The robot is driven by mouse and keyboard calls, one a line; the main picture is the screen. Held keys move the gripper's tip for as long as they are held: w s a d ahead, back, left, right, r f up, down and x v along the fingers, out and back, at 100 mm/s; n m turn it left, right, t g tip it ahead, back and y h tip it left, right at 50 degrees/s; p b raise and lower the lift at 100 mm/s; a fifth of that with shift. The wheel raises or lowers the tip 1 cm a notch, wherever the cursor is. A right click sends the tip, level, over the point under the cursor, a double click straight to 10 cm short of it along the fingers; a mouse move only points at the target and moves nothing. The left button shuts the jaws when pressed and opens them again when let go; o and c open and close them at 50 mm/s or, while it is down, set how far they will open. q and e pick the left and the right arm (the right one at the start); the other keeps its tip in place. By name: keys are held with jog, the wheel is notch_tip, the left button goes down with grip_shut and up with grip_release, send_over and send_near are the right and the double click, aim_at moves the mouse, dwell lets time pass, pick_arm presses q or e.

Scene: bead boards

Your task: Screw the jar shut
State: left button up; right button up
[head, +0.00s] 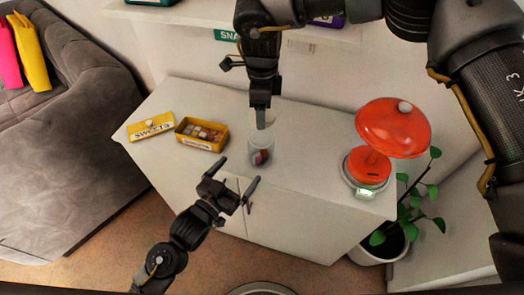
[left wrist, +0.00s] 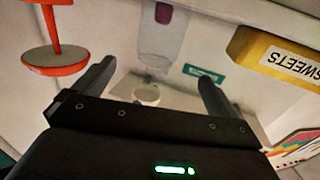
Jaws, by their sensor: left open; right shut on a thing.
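The clear jar (head: 260,152) stands upright on the white cabinet, with dark pink and purple pieces inside. It also shows upside down in the left wrist view (left wrist: 160,42), beyond the fingers. My right gripper (head: 262,115) points down just above the jar, shut on what looks like the pale lid (head: 270,117). The fingers partly cover the lid, and I cannot tell whether it touches the rim. My left gripper (head: 237,176) is open and empty in front of the jar, apart from it. Its spread fingers also show in the left wrist view (left wrist: 155,78).
A yellow box of sweets (head: 200,147) and its yellow lid (head: 151,127) lie left on the cabinet (head: 310,175). A potted plant (head: 378,247) is beside the cabinet. A shelf hangs above.

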aim_at(267, 136)
jog(key=shift+a, duration=0.15)
pick_arm(q)
jog(key=shift+d+r, duration=0.1)
jog(key=shift+r, duration=0.25)
jog(key=x, duration=1.2)
jog(key=shift+r, duration=0.1)
jog(key=shift+s, duration=0.1)
jog(key=c, duration=1.5)
jog(key=shift+o, duration=0.2)
pick_arm(e)
jog(key=shift+f, duration=2.45)
jog(key=shift+f, duration=0.9)
